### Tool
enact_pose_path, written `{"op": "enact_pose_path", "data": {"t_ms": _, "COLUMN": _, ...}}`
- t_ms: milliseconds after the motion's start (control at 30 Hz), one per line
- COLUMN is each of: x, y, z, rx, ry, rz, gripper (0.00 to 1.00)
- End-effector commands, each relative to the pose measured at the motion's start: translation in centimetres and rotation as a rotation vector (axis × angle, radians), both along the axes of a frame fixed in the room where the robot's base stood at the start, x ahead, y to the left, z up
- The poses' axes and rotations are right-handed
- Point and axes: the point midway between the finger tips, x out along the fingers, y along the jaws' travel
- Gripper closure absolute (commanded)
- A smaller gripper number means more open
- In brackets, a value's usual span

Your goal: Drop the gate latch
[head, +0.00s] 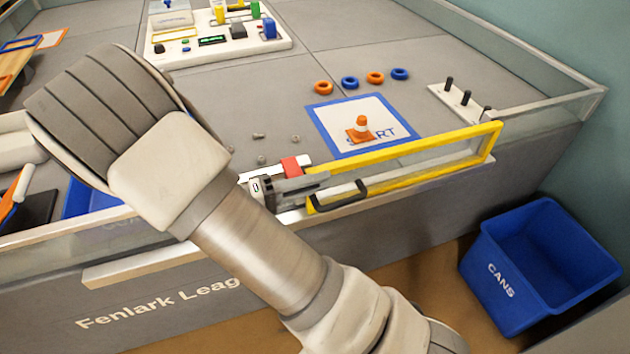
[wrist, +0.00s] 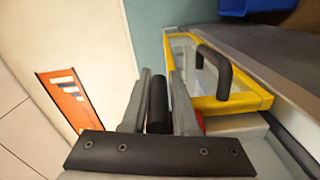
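The gate (head: 410,165) has a yellow frame with a clear pane and a black handle (head: 340,197); it stands in line with the low wall. It also shows in the wrist view, with its handle (wrist: 215,72). My gripper (head: 318,182) is at the gate's left end, beside a red part (head: 291,166), probably of the latch. In the wrist view a dark upright bar (wrist: 158,105), seemingly the latch's grip, sits between my fingers (wrist: 159,92), which look closed against it. A little red shows behind the right finger. My arm and gripper hide much of the latch.
A peg block (head: 463,103) stands at the right. A blue cans bin (head: 505,290) is on the floor outside.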

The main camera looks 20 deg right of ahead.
Motion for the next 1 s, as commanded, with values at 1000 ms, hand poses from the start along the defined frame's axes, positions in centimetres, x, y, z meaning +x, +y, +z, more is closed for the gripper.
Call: {"op": "enact_pose_path", "data": {"t_ms": 1000, "x": -0.2, "y": 7.9, "z": 0.3, "rx": -0.001, "ry": 0.000, "rz": 0.003, "gripper": 0.48}}
